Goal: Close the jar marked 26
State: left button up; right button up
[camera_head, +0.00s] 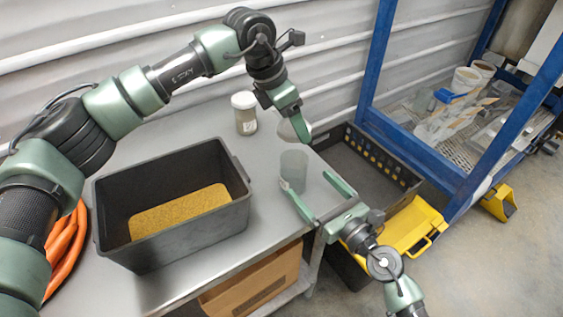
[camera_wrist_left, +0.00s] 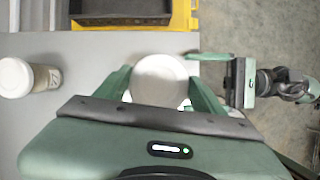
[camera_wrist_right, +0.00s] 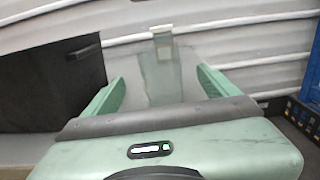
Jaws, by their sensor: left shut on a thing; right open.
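A clear, open-topped jar (camera_head: 293,168) stands upright on the grey table. My right gripper (camera_head: 307,181) is open, with its fingers around or close to this jar; contact cannot be told. The jar also shows between the fingers in the right wrist view (camera_wrist_right: 160,78). My left gripper (camera_head: 300,124) is shut on a round white lid (camera_head: 287,131), held above and a little behind the open jar. The lid also shows in the left wrist view (camera_wrist_left: 159,80). A second jar (camera_head: 244,113) stands farther back with a white lid on.
A black bin (camera_head: 170,252) with yellow grains (camera_head: 180,210) stands on the table left of the open jar. A black crate (camera_head: 408,186) and a yellow container (camera_head: 412,226) lie beyond the table's right edge. A blue rack (camera_head: 373,60) stands at right.

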aim_at(287, 159)
pick_arm(q)
jog(key=shift+w+a+f, duration=0.15)
jog(key=shift+w+a, duration=0.1)
jog(key=shift+w, duration=0.05)
pick_arm(e)
jog(key=shift+w+a+f, duration=0.1)
jog(key=shift+w+a, duration=0.15)
jog(key=shift+w, duration=0.05)
pick_arm(q)
jog(key=shift+s+d+r, duration=0.25)
jog(key=shift+s+d, duration=0.15)
jog(key=shift+s, duration=0.1)
jog(key=shift+s+d+r, duration=0.25)
jog(key=shift+s+d, duration=0.1)
jog(key=shift+s, duration=0.15)
pick_arm(e)
jog(key=shift+s+d+r, duration=0.4)
jog(key=shift+s+d, duration=0.2)
jog(key=shift+s, duration=0.15)
pick_arm(q)
jog(key=shift+w+a+f, duration=0.2)
jog(key=shift+w+a, duration=0.1)
jog(key=shift+w, duration=0.1)
pick_arm(e)
jog(key=x, duration=1.2)
jog(key=shift+w+a, duration=0.25)
grip_shut()
pick_arm(q)
jog(key=shift+f, duration=2.45)
